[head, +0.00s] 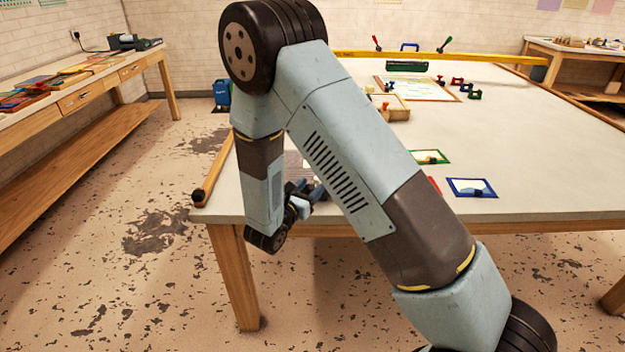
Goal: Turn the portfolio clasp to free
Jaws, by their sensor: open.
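I cannot clearly pick out a portfolio or its clasp. A flat brownish item (294,163) lies near the front left of the table, mostly hidden behind my arm; I cannot tell what it is. My gripper (314,190) is small and partly hidden by my arm, at the table's front edge close to that item. It is open, and I see nothing held between its fingers. Whether it touches anything there cannot be told.
The table (540,140) holds a blue-framed card (472,188), a green-framed card (430,157), a wooden block (392,108) and a framed board (420,88). A yellow bar (440,56) spans the back. A wooden rod (214,172) lies along the left edge. The right side is clear.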

